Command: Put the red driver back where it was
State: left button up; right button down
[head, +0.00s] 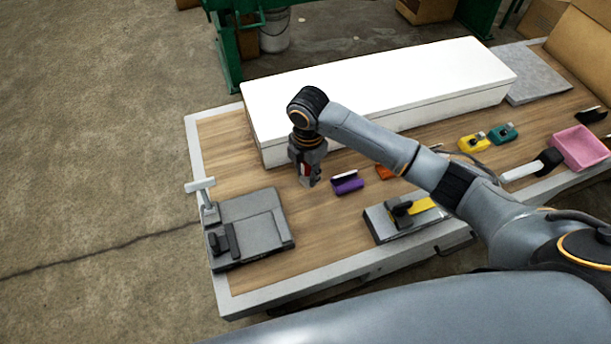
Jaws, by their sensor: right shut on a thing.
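My right gripper (309,180) points down over the left part of the wooden bench, between the long white box and the grey machine. It is shut on a small red thing (304,170), which fits the red driver. The fingers hide most of it, so its shape and tip cannot be made out. I cannot tell whether it touches the bench top. A purple block (347,182) with a dark and white top lies just right of the gripper, and an orange block (384,172) lies beyond it, partly behind my right arm. My left gripper is out of view.
The long white box (370,95) stands close behind the gripper. A grey machine with a T-lever (250,225) is at front left; a grey and yellow device (400,222) is at the front. Yellow (474,143) and teal (503,134) blocks and a pink tray (580,147) lie right.

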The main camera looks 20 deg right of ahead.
aim_at(306, 179)
jog(key=shift+w+a+f, duration=0.15)
jog(key=shift+w+f, duration=0.2)
jog(key=shift+f, duration=0.05)
notch_tip(306, 179, down, 3)
jog(key=shift+w+f, duration=0.1)
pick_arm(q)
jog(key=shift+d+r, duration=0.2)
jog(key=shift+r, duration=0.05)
pick_arm(e)
jog(key=shift+f, duration=0.1)
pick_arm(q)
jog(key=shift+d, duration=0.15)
pick_arm(e)
jog(key=c, duration=1)
grip_release()
jog(key=shift+f, duration=0.15)
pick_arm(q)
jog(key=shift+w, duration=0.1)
pick_arm(e)
notch_tip(306, 179, up, 12)
jog(key=shift+r+b, duration=0.2)
jog(key=shift+b, duration=0.35)
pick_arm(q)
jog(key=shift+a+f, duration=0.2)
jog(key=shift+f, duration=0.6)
